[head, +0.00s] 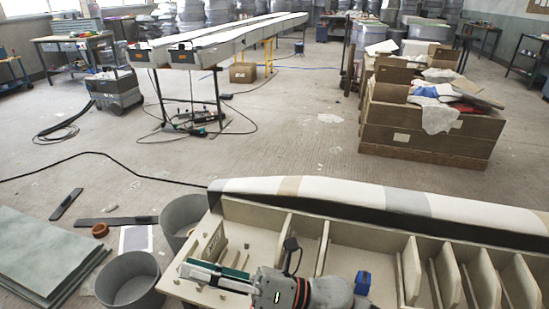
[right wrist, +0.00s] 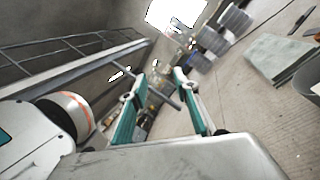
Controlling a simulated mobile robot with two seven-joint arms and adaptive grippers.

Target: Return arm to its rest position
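My right gripper (head: 190,268) is at the bottom centre of the head view, its fingers pointing left. It is over the near left end of a pale mould (head: 237,208). In the right wrist view the two teal-padded fingers of this gripper (right wrist: 159,80) stand apart with nothing between them. Part of my grey and black right wrist hides a stretch of the mould's ribbed frame. My left gripper and left arm are not in view.
Two grey buckets (head: 128,279) stand left of the mould, near a stack of greenish sheets (head: 40,255). Dark flat bars and a brown tape roll (head: 100,230) lie on the floor. Wooden crates (head: 425,135) stand back right. Open floor lies between them and a long white table (head: 215,45).

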